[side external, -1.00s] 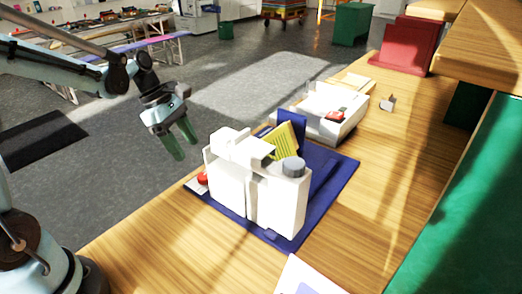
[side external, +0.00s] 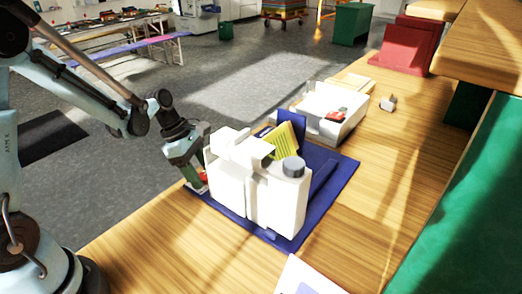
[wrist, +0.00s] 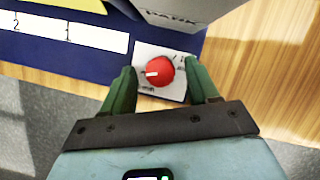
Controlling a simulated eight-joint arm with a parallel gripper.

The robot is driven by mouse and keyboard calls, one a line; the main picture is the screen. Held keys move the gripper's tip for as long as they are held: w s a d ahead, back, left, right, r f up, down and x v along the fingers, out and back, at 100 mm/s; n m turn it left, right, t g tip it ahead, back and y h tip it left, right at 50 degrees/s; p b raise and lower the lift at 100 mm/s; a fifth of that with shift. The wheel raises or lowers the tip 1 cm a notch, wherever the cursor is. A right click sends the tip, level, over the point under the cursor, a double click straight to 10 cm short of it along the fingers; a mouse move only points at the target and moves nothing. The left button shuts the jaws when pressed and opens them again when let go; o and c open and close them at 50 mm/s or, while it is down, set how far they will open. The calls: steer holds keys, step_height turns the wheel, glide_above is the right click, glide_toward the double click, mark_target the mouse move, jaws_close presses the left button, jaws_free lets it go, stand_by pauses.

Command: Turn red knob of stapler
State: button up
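The white stapler (side external: 258,185) stands upright on a dark blue mat (side external: 340,180). Its red knob (side external: 203,177) sits low at the stapler's left side in the side external view. In the wrist view the red knob (wrist: 159,71), with a white pointer mark, sits on a small white plate with markings. My gripper (wrist: 160,80) is open, with one green finger on each side of the knob. A gap shows between each finger and the knob. In the side external view my gripper (side external: 196,178) is down beside the stapler, partly covering the knob.
A white tray-like box (side external: 330,115) with a red and green item stands behind the stapler. The table's left edge lies close to my gripper.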

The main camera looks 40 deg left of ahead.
steer(key=c, duration=1)
steer(key=m+g, duration=0.1)
steer(key=m, duration=0.3)
steer(key=shift+w+m+g+h, duration=0.2)
steer(key=shift+m+g+h, duration=0.1)
steer(key=shift+m+g, duration=0.1)
steer(key=m+g, duration=0.1)
steer(key=m, duration=0.1)
steer(key=m+g, duration=0.1)
steer(key=m, duration=0.2)
steer(key=shift+w, duration=0.15)
steer(key=m+y, duration=0.1)
steer(key=m, duration=0.2)
steer(key=m+g+y, duration=0.1)
steer(key=m, duration=0.1)
steer(key=shift+w+d+m+g, duration=0.1)
steer(key=shift+d+m+g, duration=0.05)
steer(key=shift+m+g, duration=0.2)
steer(key=shift+w+d+m+g+y, duration=0.15)
steer(key=shift+m+y, duration=0.3)
steer(key=shift+m, duration=0.75)
steer(key=shift+s+a+m+g+y, duration=0.15)
steer(key=shift+m+y, duration=0.3)
steer(key=shift+m, duration=0.7)
steer(key=shift+w+d, duration=0.1)
steer(key=shift+d, duration=0.05)
